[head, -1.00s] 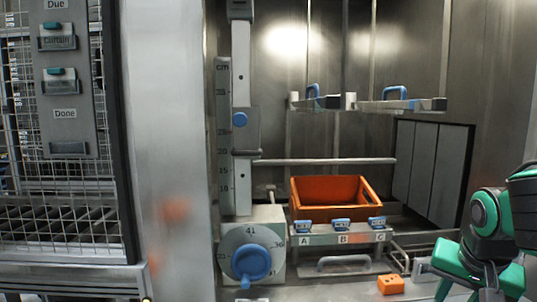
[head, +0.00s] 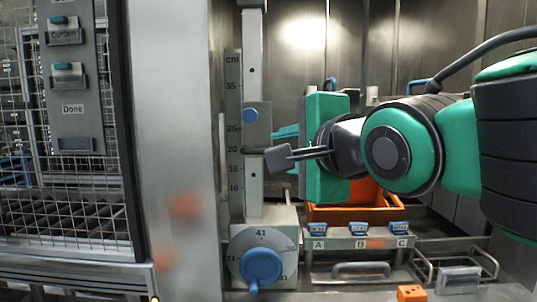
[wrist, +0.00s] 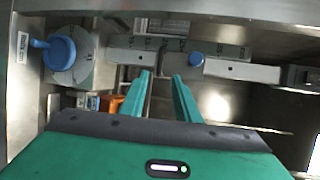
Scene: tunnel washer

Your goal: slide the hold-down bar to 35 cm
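The hold-down bar's grey carriage (head: 259,124), with a blue knob (head: 250,115), sits on the upright post beside the cm scale (head: 234,100). Its lower edge is near the 20 mark. The blue knob also shows in the wrist view (wrist: 196,59), just right of the right fingertip. My gripper (head: 277,136) reaches in from the right, its fingers pointing at the carriage. In the wrist view my gripper (wrist: 162,76) has its two fingers apart with nothing clearly held between them. Whether they touch the carriage I cannot tell. My arm hides most of the horizontal bar.
A dial with a blue handle (head: 261,265) is below the post. An orange crate (head: 370,198) stands behind the blue clips marked A, B and C. A small orange block (head: 411,293) lies in front. A metal pillar (head: 180,150) and wire rack (head: 60,205) are at left.

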